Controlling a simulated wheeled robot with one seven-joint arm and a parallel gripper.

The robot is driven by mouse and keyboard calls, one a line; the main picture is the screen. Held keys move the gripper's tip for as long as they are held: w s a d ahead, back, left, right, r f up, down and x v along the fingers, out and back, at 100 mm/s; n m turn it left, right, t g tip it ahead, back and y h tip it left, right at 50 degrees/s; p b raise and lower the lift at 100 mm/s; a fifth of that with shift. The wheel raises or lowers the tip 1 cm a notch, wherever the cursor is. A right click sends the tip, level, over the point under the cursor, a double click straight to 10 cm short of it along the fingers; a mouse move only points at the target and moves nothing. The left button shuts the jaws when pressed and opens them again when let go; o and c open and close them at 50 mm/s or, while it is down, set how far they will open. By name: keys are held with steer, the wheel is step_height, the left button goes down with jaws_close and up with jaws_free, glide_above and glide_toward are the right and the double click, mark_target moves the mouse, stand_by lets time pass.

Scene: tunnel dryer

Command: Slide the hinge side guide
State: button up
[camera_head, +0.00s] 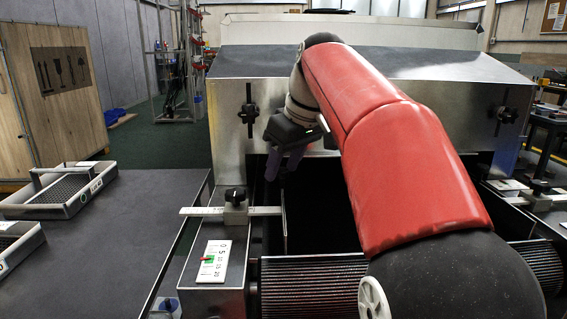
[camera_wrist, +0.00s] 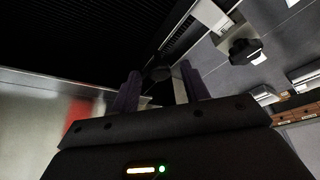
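The left side guide has a pale metal bar (camera_head: 200,211) across the side frame, a clamp with a black knob (camera_head: 235,195), and a thin upright plate (camera_head: 284,210) at the dark opening. I cannot tell from the pictures which side is the hinge side. The knob also shows in the wrist view (camera_wrist: 243,52), right of my fingers. My gripper (camera_head: 282,164) is above and beyond the plate, fingers pointing down. Its purple fingers stand apart in the wrist view (camera_wrist: 160,85). A dark round piece (camera_wrist: 158,73) shows between them; contact is unclear.
A scale plate (camera_head: 214,262) with a red pointer and green mark lies on the left frame. A ribbed roller (camera_head: 312,285) crosses in front. The metal hood (camera_head: 229,108) stands behind. Trays (camera_head: 63,205) stand on the left table.

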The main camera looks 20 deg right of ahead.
steer(key=p+v, duration=0.2)
steer(key=v, duration=0.5)
steer(key=shift+r, duration=0.35)
steer(key=shift+s+d, duration=0.1)
steer(key=shift+s, duration=0.05)
